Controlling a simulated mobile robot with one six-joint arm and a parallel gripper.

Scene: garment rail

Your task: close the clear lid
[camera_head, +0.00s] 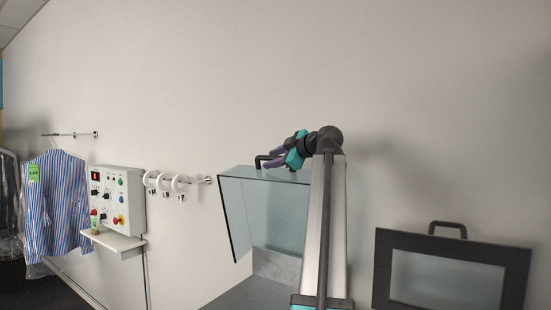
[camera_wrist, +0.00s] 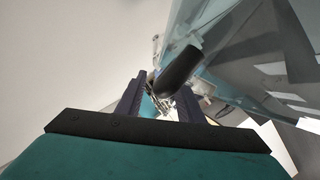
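The clear lid (camera_head: 236,212) is a see-through panel with teal edges, standing raised and tilted above a grey box (camera_head: 277,266) in the head view. Its black handle (camera_head: 262,157) is at the top edge; in the wrist view the dark handle bar (camera_wrist: 180,70) is close to the fingers and overlaps the right one. My gripper (camera_head: 272,169) is at the handle, and its purple fingers are spread. In the wrist view the fingers of my gripper (camera_wrist: 160,98) stand apart with a gap between them. Whether the handle touches a finger is unclear. My arm hides part of the lid's right side.
A control panel (camera_head: 117,197) with buttons hangs on the wall at left, above a small shelf (camera_head: 117,241). A rail with white rings (camera_head: 165,183) is beside it. A striped shirt (camera_head: 56,205) hangs far left. A dark-framed panel with a handle (camera_head: 381,270) stands at right.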

